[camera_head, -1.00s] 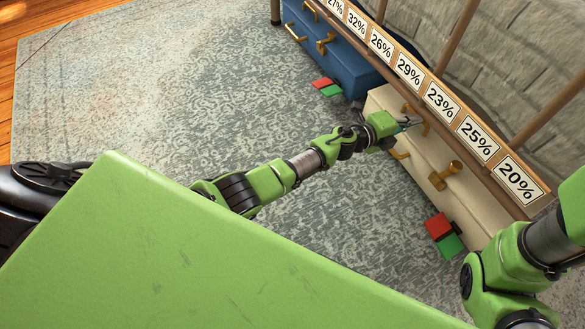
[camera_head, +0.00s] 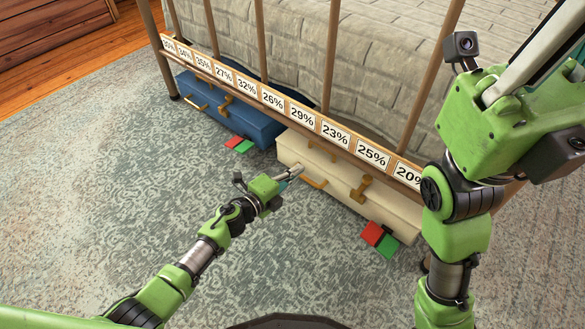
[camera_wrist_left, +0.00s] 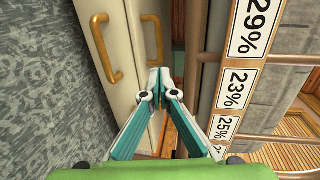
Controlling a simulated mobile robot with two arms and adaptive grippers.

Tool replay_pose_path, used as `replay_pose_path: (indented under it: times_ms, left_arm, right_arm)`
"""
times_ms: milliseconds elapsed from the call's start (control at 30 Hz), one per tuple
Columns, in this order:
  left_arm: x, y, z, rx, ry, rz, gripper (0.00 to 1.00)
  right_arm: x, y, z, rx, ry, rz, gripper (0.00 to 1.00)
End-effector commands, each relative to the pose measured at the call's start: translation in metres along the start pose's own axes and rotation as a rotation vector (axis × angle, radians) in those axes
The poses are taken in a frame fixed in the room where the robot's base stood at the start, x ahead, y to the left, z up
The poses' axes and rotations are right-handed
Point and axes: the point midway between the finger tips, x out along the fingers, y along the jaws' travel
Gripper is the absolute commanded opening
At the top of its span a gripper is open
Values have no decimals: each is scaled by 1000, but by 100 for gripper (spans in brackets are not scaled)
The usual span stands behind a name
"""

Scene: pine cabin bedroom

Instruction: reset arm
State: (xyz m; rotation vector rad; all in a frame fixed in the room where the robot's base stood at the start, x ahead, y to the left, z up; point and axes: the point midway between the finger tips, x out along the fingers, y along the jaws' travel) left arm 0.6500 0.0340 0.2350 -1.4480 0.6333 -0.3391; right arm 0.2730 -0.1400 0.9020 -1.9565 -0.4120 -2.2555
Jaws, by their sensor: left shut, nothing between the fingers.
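My left gripper (camera_head: 296,173) reaches in from the lower left in the head view. Its fingertips are by the near edge of a cream case (camera_head: 390,213) with brass handles; I cannot tell if they touch it. In the left wrist view the left gripper (camera_wrist_left: 159,76) has its teal and white fingers brought together with nothing between them, over the cream case (camera_wrist_left: 127,30). My right arm is folded up at the right of the head view. Its gripper end (camera_head: 530,65) runs toward the upper right edge, and its fingertips are not clear.
A blue case (camera_head: 235,120) lies left of the cream one, under the bed rail (camera_head: 285,105) with its percentage labels. Red and green squares (camera_head: 239,144) lie by the blue case, and another pair (camera_head: 379,239) by the cream case. The patterned rug (camera_head: 110,190) is clear at left.

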Motion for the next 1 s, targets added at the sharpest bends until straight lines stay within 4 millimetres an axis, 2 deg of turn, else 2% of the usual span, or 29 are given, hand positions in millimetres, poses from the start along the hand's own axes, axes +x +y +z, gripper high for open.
replay_pose_path:
  times_ms: [100, 333, 467, 567, 667, 700, 767, 800, 867, 1000]
  left_arm:
    - [-11, -1, -1, -1, 2, 1, 0]
    - [-15, -1, -1, -3, 3, -3, 0]
    - [-19, -24, -17, -57, 32, -49, 0]
    - [-30, -70, -45, -164, 93, -143, 0]
    - [-53, -134, -77, -304, 177, -273, 0]
    - [-65, -161, -87, -361, 213, -330, 0]
    - [-85, -200, -101, -442, 268, -413, 0]
    - [-100, -227, -109, -494, 304, -468, 0]
    - [-125, -264, -118, -566, 358, -551, 0]
    - [-192, -349, -130, -718, 488, -747, 0]
  right_arm:
    - [-2, 1, 4, 2, -17, 6, 0]
    - [-4, 2, 4, 3, -22, 8, 0]
    - [-4, 3, 7, 5, -37, 13, 0]
    - [-6, 4, 12, 8, -61, 22, 0]
    - [-11, 6, 16, 12, -94, 34, 0]
    - [-13, 7, 18, 14, -107, 40, 0]
    - [-17, 8, 20, 17, -126, 47, 0]
    - [-19, 8, 20, 18, -138, 52, 0]
    - [-23, 9, 22, 21, -157, 60, 0]
    - [-30, 11, 23, 27, -200, 77, 0]
